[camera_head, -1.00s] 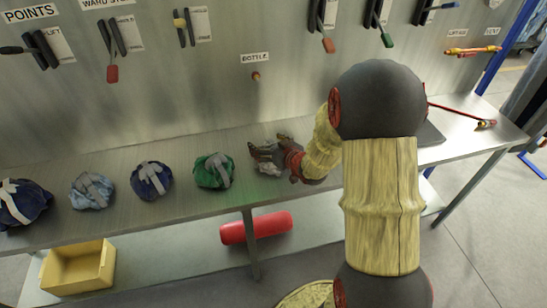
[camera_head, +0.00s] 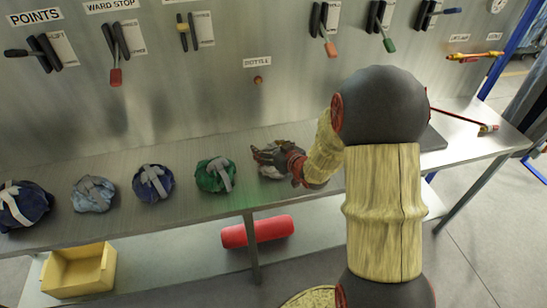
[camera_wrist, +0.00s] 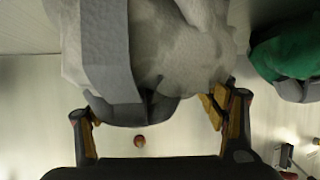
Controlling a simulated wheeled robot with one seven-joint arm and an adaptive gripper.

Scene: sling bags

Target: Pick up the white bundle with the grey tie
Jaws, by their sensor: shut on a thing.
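The white bundle with the grey tie (camera_wrist: 195,45) fills the upper middle of the wrist view, its wide grey band (camera_wrist: 108,50) running down its left side. My gripper (camera_wrist: 158,105) has a finger on each side of the bundle's lower part and is shut on it. In the head view my gripper (camera_head: 272,156) is over the bench, right of the green bundle, and covers most of the white bundle (camera_head: 271,173). I cannot tell whether the bundle touches the bench.
A green bundle (camera_head: 209,179) stands close on the left, with several blue bundles further left along the metal bench (camera_head: 120,220). A wall panel with levers rises behind. A yellow bin (camera_head: 78,272) and a red cylinder (camera_head: 258,231) are on the lower shelf.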

